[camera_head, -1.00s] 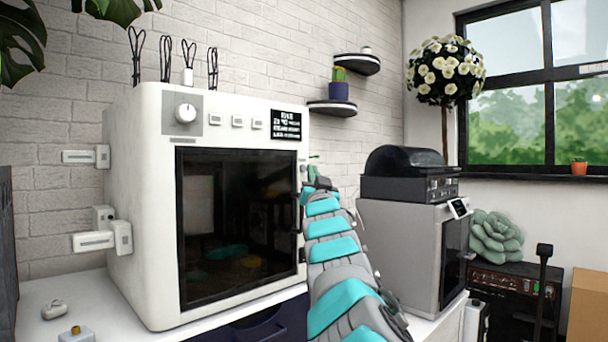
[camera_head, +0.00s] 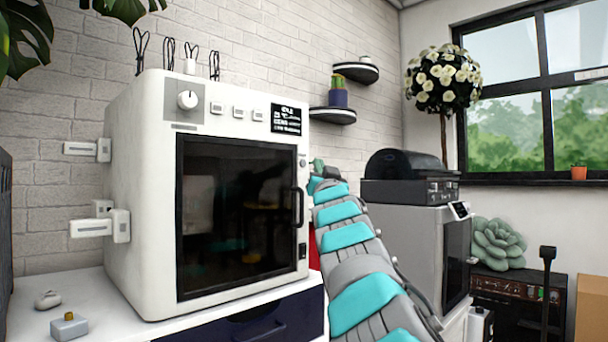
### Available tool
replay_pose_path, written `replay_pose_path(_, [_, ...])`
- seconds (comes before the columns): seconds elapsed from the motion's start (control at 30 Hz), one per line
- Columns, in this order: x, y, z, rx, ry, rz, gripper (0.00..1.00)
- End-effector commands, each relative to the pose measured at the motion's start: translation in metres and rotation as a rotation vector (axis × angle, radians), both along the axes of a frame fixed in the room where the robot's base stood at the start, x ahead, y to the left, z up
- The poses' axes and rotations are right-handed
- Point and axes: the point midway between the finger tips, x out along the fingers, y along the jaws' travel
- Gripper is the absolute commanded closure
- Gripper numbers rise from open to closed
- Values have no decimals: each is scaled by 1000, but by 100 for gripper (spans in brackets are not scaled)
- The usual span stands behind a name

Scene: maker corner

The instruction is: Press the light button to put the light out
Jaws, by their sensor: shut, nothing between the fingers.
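The white boxy machine (camera_head: 140,200) stands on a white-topped cabinet at left, its dark glass door (camera_head: 236,215) shut. Its front panel has a round knob (camera_head: 187,100), three small pale buttons (camera_head: 237,111) and a black display (camera_head: 286,119). A small round button (camera_head: 302,163) sits above the door handle (camera_head: 298,206). I cannot tell which one is the light button. The interior looks dark behind reflections. My teal and grey arm runs from the lower right to just beside the machine's right front edge. My gripper is hidden beyond the arm's far end.
A grey machine (camera_head: 425,235) with a black-lidded unit (camera_head: 408,178) on top stands right of my arm. A dark drawer (camera_head: 250,320) is under the white machine. Small items, including a grey block (camera_head: 69,327), lie at front left. Wall shelves (camera_head: 333,116) hang behind.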

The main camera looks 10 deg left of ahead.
Motion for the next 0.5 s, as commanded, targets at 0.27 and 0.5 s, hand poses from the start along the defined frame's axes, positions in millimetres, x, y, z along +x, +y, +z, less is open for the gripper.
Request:
replay_pose_path(0.27, [-6,-7,-5,6,1,0,100])
replay_pose_path(0.5, [-12,-10,-3,5,0,3,100])
